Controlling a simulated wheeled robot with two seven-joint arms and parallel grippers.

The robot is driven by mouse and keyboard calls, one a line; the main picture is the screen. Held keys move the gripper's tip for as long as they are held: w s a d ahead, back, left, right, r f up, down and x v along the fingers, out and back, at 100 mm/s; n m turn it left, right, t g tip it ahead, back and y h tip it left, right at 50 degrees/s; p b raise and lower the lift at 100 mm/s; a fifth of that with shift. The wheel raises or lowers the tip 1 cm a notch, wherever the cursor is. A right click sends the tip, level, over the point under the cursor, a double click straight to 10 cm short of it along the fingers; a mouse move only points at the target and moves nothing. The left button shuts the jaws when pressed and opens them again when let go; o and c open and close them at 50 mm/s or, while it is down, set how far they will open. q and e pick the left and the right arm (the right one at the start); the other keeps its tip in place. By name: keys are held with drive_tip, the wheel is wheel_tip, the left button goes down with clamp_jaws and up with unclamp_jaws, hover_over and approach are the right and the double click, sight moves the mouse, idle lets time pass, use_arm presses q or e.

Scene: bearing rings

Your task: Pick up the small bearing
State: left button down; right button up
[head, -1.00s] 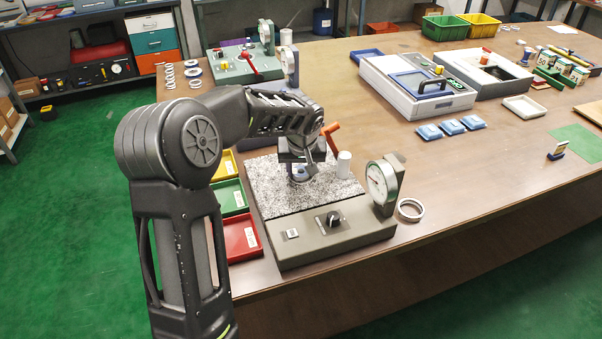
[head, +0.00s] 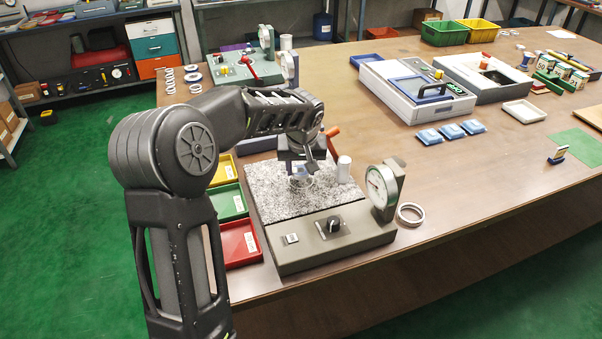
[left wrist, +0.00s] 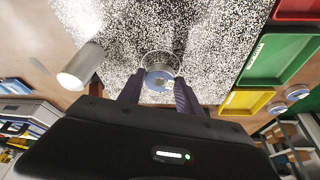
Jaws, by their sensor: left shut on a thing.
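My left gripper (head: 300,168) is over the speckled granite plate (head: 268,196) of the grey gauge stand (head: 318,242). Its fingers are shut on a small bearing (head: 301,182), a shiny ring seen just below the fingertips. In the left wrist view the bearing (left wrist: 158,58) shows as a thin bright ring at the fingertips, with a round blue part (left wrist: 158,77) between the fingers. The fingers partly hide both, and I cannot tell the exact gap to the plate. My right gripper is not in view.
Yellow, green and red trays (head: 240,243) line the left. Blue boxes (head: 451,131) lie farther right.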

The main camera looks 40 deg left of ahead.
use_arm(q)
drive_tip(key=shift+b+v, duration=0.3)
drive_tip(key=shift+v, duration=0.5)
drive_tip(key=s+d+b, duration=0.1)
drive_tip(key=s+d, duration=0.2)
drive_tip(key=s, duration=0.1)
drive_tip(key=s+d+b, duration=0.1)
drive_tip(key=s+d, duration=0.3)
drive_tip(key=s, duration=0.1)
drive_tip(key=s+d+b, duration=0.2)
drive_tip(key=s+d, duration=0.1)
drive_tip(key=s, duration=0.1)
drive_tip(key=shift+s+d, duration=0.3)
drive_tip(key=shift+s, duration=0.05)
